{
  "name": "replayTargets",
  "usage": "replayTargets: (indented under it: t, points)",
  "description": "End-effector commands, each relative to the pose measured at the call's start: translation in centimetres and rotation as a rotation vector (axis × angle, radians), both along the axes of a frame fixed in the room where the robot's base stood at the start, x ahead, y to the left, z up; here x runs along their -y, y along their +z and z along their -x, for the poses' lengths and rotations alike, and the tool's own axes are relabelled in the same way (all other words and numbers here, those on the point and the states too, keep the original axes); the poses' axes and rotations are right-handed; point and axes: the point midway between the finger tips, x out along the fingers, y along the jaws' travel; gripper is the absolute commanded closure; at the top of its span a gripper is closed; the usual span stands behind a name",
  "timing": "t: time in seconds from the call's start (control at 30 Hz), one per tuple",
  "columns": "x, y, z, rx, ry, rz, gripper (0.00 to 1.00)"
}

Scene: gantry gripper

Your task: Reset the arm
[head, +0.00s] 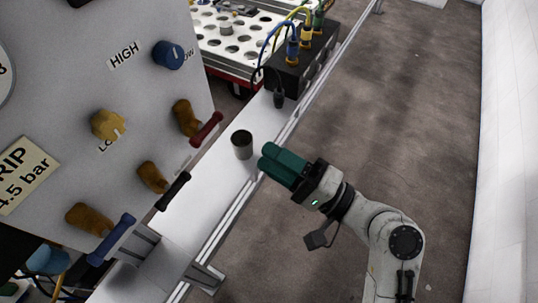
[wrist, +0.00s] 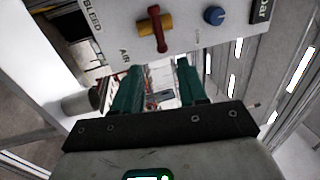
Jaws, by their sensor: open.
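My gripper (head: 268,158) has teal fingers and is at the centre of the head view, just right of a grey cup and beside the white ledge. It appears empty. In the wrist view, the two fingers of my gripper (wrist: 159,75) stand apart with nothing seen between them but background. My arm reaches in from the lower right of the head view. In the wrist view, a white panel (wrist: 185,25) with a red-handled brass valve (wrist: 157,27) and a blue knob (wrist: 214,15) shows beyond the fingertips.
The grey cup (head: 241,144) stands on the white ledge (head: 205,187). A panel (head: 70,60) with a blue knob (head: 168,55) and several levers rises at left. A black box (head: 300,62) with cables and a holed white tray (head: 228,45) stand behind. Open floor (head: 420,110) lies right.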

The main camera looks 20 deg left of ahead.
Motion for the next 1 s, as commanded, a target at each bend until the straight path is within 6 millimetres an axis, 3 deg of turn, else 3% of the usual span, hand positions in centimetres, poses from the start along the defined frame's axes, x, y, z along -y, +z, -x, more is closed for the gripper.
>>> replayTargets:
  t: [0.4,0.47,0.57,0.67,0.77,0.9,1.0]
  points:
    - [0.0,-0.2,0.0,0.002,-0.002,0.006,0.58]
    - [0.4,-0.8,0.0,0.013,-0.014,0.032,0.58]
    - [1.8,-3.4,0.1,0.049,-0.052,0.135,0.58]
    - [4.7,-7.8,0.4,0.104,-0.107,0.320,0.58]
    - [8.9,-12.6,1.2,0.150,-0.153,0.552,0.58]
    - [16.1,-18.3,3.5,0.174,-0.181,0.884,0.58]
    - [21.8,-21.3,6.0,0.158,-0.177,1.122,0.58]
